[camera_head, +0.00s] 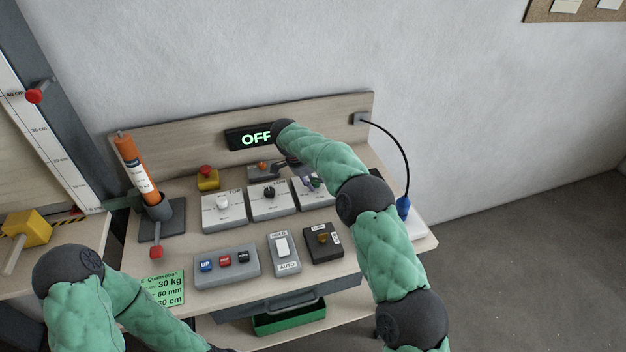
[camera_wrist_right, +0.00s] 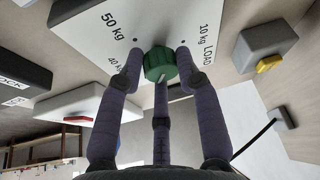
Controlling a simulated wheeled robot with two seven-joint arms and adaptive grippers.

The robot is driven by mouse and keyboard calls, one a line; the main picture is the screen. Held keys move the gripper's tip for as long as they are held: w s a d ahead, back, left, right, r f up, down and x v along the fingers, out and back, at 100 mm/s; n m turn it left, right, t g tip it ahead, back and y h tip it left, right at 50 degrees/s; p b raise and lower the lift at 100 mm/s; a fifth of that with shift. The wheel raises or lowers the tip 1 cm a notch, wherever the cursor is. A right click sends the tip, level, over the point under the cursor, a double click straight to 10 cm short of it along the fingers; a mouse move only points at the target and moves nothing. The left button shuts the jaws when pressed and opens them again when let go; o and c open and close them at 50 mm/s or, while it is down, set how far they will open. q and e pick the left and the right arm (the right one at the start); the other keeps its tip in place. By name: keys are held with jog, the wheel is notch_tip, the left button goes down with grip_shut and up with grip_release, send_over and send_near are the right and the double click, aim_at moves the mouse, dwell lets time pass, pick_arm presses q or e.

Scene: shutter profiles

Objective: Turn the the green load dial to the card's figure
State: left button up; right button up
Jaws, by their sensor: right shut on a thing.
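The green load dial (camera_wrist_right: 159,62) sits on a white box (camera_wrist_right: 80,35) marked LOAD, 10 kg, 40 kg and 50 kg in the right wrist view. The three fingers of my right gripper (camera_wrist_right: 160,72) are closed around the dial. Its exact setting is hard to read. In the head view my right gripper (camera_head: 308,180) is over the right-hand dial box (camera_head: 316,196) and hides the dial. The green card (camera_head: 165,288) at the front left reads 30 kg, 60 mm and 30 cm, partly covered by my left arm. My left gripper is out of view.
Two more dial boxes, one with a white knob (camera_head: 222,202) and one with a black knob (camera_head: 269,193), stand left of it. A button box (camera_head: 226,267), a rocker switch (camera_head: 283,247) and a black key box (camera_head: 323,242) are in front.

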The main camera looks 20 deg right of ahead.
jog(key=o, duration=1.1)
jog(key=shift+w+d+r, duration=0.25)
jog(key=shift+w+r, duration=0.1)
jog(key=shift+r, duration=0.05)
jog(key=shift+s+f, duration=0.1)
jog(key=shift+f, duration=0.05)
jog(key=shift+a+f, duration=0.1)
jog(key=v, duration=1.2)
jog(key=shift+s, duration=0.15)
